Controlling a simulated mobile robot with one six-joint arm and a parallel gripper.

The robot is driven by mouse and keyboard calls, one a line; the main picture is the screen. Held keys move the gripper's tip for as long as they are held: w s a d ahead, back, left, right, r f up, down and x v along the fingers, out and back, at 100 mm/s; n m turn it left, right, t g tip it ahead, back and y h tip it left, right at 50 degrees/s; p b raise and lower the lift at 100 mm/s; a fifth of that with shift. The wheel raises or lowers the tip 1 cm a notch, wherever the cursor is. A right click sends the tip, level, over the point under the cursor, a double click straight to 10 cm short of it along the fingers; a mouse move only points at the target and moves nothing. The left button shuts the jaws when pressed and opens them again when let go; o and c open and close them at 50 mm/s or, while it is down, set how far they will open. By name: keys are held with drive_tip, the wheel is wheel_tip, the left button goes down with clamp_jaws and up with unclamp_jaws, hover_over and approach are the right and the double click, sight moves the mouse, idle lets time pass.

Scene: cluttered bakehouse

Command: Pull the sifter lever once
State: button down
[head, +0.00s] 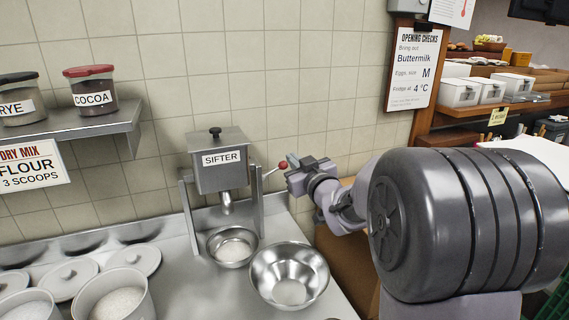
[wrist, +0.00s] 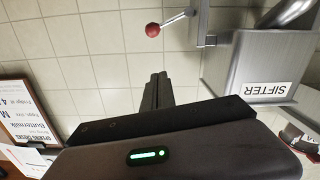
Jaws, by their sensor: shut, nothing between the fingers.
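The sifter (head: 219,172) is a grey metal box on a stand at the back of the steel counter, with a white SIFTER label. The knob also shows in the wrist view (wrist: 152,30). My gripper (head: 291,163) is shut and empty, just right of the knob in the head view. In the wrist view the closed fingers (wrist: 158,80) lie below the knob, with a visible gap.
Tubs with lids (head: 110,305) fill the counter's left. A shelf (head: 100,126) holds labelled jars above.

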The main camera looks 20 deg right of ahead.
drive_tip(key=b, duration=0.1)
hover_over(275, 170)
drive_tip(key=s+d, duration=0.1)
drive_tip(key=s, duration=0.2)
drive_tip(key=f+b, duration=0.1)
drive_tip(key=f, duration=0.1)
drive_tip(key=d+f, duration=0.1)
drive_tip(key=f, duration=0.1)
drive_tip(key=shift+w+d+f+b, duration=0.1)
drive_tip(key=shift+w+f+b, duration=0.05)
drive_tip(key=shift+b, duration=0.25)
